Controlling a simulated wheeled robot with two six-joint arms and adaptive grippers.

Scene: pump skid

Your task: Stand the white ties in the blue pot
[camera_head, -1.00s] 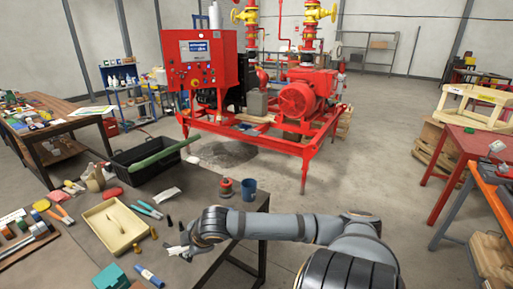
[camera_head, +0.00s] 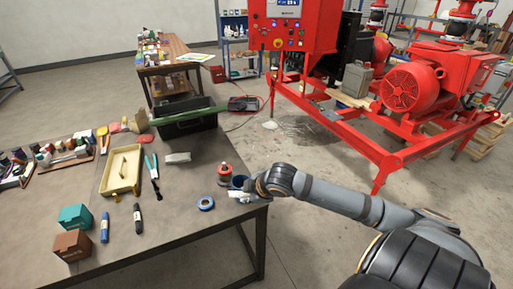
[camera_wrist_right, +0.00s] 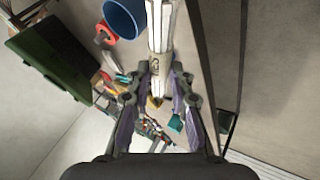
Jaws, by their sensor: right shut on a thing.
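The blue pot (camera_head: 238,181) stands near the right edge of the grey table, partly behind my right gripper in the head view. In the right wrist view the pot (camera_wrist_right: 124,16) is at the top, left of the ties, with its open mouth showing. My right gripper (camera_wrist_right: 160,72) is shut on the white ties (camera_wrist_right: 159,35), a narrow bundle running up past the fingertips. The ties are beside the pot's rim in that view, not inside it. In the head view the right gripper (camera_head: 246,194) is at the table edge. My left gripper is not in view.
A red and dark spool (camera_head: 224,174) stands close beside the pot, and a blue tape roll (camera_head: 206,203) lies in front of it. A cream tray (camera_head: 121,171), black crate (camera_head: 186,128) and teal box (camera_head: 75,217) are further left. The red pump skid (camera_head: 385,140) stands beyond the table.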

